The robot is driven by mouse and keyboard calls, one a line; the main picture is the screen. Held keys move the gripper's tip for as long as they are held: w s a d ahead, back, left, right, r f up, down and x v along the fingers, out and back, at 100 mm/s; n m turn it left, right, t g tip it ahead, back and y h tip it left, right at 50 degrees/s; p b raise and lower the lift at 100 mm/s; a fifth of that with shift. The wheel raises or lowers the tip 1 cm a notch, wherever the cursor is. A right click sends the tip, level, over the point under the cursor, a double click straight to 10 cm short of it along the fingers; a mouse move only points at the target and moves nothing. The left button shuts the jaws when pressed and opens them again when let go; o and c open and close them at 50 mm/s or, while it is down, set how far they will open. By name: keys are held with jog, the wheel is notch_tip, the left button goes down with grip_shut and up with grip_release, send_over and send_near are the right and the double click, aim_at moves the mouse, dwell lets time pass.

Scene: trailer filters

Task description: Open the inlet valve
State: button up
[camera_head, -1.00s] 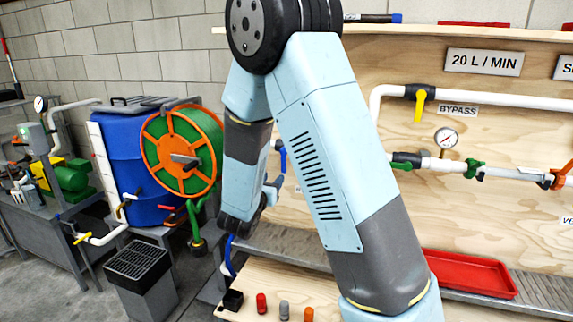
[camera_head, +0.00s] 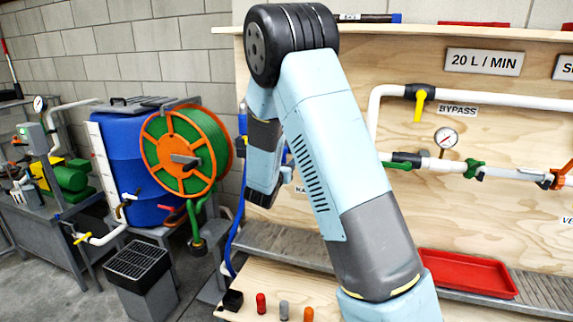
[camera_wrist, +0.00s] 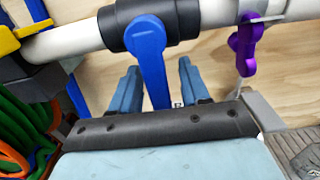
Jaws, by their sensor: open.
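A valve with a blue lever handle (camera_wrist: 150,58) sits on a white pipe (camera_wrist: 75,38) at the top of the wrist view. Its lever points down across the pipe. No readable label shows whether it is the inlet valve. My gripper (camera_wrist: 158,85) is open, with one blue finger on each side of the lever. The lever's lower end reaches down between the fingers, near the dark palm edge. I cannot tell whether either finger touches it. In the head view my arm hides most of this valve.
A purple handle (camera_wrist: 243,48) hangs on the pipe just right. Yellow clamps (camera_wrist: 20,35) and a green hose reel (camera_wrist: 30,120) crowd the left. In the head view, a yellow bypass lever (camera_head: 420,105), a gauge (camera_head: 446,138) and a red tray (camera_head: 468,273) are right of my arm.

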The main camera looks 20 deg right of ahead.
jog(key=shift+c, duration=0.4)
grip_shut()
